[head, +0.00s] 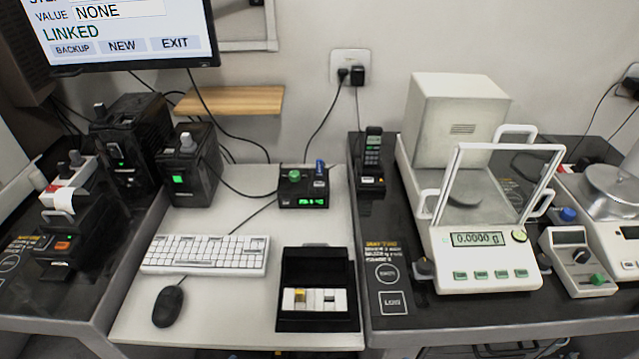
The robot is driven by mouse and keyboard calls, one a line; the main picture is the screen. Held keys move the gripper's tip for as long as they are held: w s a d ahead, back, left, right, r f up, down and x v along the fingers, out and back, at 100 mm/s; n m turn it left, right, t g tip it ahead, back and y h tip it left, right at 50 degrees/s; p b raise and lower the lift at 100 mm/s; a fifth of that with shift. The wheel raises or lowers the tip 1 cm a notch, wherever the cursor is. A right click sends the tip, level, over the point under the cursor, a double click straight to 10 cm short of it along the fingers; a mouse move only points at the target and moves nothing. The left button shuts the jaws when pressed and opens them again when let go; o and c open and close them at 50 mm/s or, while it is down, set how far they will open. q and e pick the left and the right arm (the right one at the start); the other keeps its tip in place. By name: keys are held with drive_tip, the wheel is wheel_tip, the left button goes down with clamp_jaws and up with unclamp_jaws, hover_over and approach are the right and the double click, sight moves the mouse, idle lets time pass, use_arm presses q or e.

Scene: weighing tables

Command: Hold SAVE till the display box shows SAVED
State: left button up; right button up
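A small black display box (304,187) stands at the back of the white desk. It has a green round button (293,175) and a blue part (320,167) on top, and a lit green display (313,202) whose text is too small to read. I cannot read the word SAVE on any button, so I cannot tell which one it is. Neither of my grippers is in view.
A keyboard (205,254), a mouse (168,307) and an open black case (315,262) lie in front of the box. A balance (487,255) reading 0.0000 g stands on the right table. The monitor (120,30) shows LINKED. Cables run behind the box.

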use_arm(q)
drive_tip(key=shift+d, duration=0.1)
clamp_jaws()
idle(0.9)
